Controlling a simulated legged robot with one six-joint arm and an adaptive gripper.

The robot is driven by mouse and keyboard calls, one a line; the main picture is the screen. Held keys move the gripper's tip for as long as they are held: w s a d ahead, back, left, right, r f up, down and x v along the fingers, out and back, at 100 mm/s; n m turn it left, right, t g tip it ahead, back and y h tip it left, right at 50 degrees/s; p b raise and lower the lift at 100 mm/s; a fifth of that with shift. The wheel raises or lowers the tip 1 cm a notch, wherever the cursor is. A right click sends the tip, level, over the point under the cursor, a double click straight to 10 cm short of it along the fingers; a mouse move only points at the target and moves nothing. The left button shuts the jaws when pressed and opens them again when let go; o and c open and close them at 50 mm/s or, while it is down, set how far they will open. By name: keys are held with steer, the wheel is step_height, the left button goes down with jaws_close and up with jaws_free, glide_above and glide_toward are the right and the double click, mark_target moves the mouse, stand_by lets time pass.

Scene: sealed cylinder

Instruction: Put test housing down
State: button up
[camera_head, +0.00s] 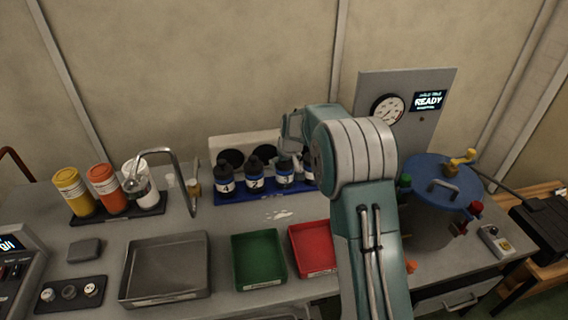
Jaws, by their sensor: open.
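No part is plainly marked as the test housing. The large dark grey cylinder (428,228) at the right of the bench may be it; I cannot tell for sure. It stands upright under a blue lid (442,178) with a grey handle, a yellow valve handle, and green and red knobs at the rim. My arm hides its left side. My gripper (291,143) shows only partly, left of my arm's large joint and above the dark bottles. It is open, and I see nothing held in it. Its far side is hidden.
Numbered dark bottles (254,176) stand in a blue rack at the back. Grey (166,268), green (258,259) and red (308,248) trays lie in front. Coloured canisters (106,187) stand left. A gauge panel (403,100) reads READY. Free bench lies between rack and trays.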

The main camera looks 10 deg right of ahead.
steer(key=shift+r, duration=0.1)
steer(key=s+r, duration=1.5)
steer(key=r, duration=0.3)
steer(key=s+m+t, duration=0.1)
steer(key=s+m, duration=0.1)
steer(key=s, duration=2.5)
steer(key=shift+s+f+h, duration=0.25)
steer(key=shift+f+h, duration=0.1)
steer(key=shift+h, duration=0.05)
